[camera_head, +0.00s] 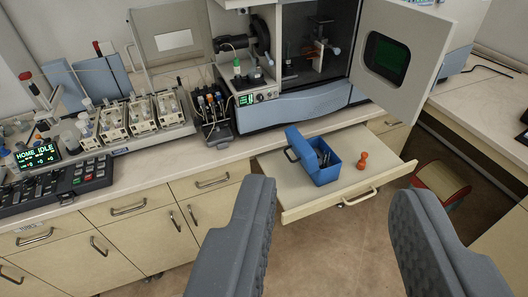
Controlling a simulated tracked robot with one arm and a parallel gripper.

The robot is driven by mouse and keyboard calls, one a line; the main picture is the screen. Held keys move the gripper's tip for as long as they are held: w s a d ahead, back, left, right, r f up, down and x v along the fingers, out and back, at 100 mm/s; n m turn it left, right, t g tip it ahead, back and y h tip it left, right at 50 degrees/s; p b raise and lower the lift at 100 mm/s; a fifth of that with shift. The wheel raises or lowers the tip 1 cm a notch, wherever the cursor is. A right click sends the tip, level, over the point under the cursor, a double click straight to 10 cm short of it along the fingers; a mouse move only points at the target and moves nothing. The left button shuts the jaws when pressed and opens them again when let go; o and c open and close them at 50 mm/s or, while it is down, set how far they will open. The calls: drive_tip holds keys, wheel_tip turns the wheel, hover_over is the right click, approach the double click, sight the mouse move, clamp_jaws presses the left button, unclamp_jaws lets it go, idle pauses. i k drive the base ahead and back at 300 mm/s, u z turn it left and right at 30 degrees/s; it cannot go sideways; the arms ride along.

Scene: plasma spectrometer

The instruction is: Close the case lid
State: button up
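A small blue case (325,176) stands in the open drawer. Its lid (299,145) is raised and tilted back to the left, and dark items show inside the case. A dark loop, which looks like a handle, sticks out at the lid's left side. My gripper (335,215) is in the foreground, its two grey padded fingers wide apart with nothing between them. The fingers appear nearer to me than the case, which shows above and between them, not touched.
The pulled-out drawer (288,207) also holds an orange object (362,161) right of the case. A spectrometer (310,106) with its door (405,55) swung open stands on the counter above. A control panel (62,186) lies at left. Bare floor shows below the drawer.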

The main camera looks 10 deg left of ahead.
sight(305, 153)
drive_tip(key=u, duration=0.1)
drive_tip(key=i, duration=1)
drive_tip(key=z, duration=0.1)
